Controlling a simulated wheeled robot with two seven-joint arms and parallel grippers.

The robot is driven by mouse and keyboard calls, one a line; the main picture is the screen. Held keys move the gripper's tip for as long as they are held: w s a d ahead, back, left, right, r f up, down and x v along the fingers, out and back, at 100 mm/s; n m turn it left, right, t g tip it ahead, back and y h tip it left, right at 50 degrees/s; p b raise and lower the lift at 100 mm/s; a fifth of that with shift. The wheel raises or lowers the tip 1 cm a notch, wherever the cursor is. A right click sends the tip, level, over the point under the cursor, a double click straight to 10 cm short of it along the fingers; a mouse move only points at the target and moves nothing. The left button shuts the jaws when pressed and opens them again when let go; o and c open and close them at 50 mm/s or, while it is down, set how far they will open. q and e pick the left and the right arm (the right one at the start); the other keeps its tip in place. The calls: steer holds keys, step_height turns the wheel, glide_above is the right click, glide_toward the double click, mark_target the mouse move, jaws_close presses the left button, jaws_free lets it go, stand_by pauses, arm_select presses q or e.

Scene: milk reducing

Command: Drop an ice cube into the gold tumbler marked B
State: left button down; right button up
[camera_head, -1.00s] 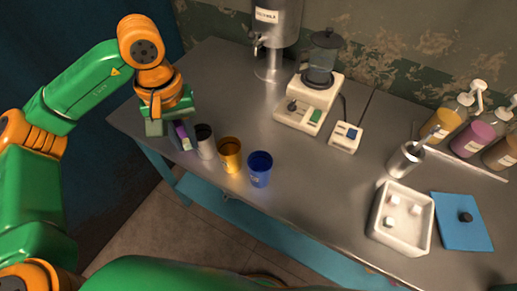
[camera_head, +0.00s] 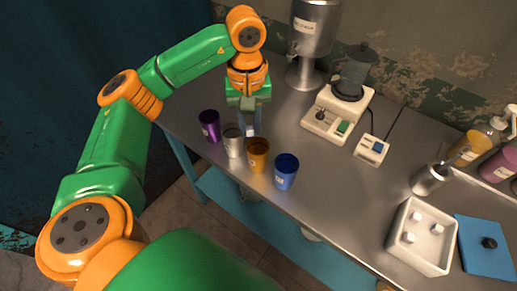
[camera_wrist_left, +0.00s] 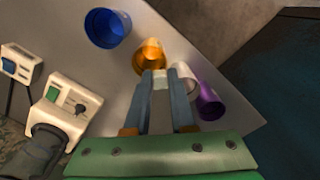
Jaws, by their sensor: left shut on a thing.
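The gold tumbler (camera_head: 258,155) stands upright near the table's front edge, between a white tumbler (camera_head: 233,142) and a blue tumbler (camera_head: 286,172). Its small label is too small to read. My left gripper (camera_head: 250,130) points down just behind the white and gold tumblers. In the left wrist view its fingers (camera_wrist_left: 161,80) are shut on a small pale ice cube (camera_wrist_left: 160,79). There the cube lines up just short of the gold tumbler (camera_wrist_left: 151,50), and the height between them is unclear. The cube is not clear in the head view. My right gripper is not in view.
A purple tumbler (camera_head: 209,125) stands left of the white one. A white box (camera_head: 436,262) with several ice cubes sits at the right, beside a blue lid (camera_head: 484,258).

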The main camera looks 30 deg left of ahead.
arm_select(q)
steer(key=c, duration=0.7)
jaws_free()
steer(key=shift+r, duration=0.15)
step_height(320, 180, up, 7)
steer(key=shift+p, duration=0.95)
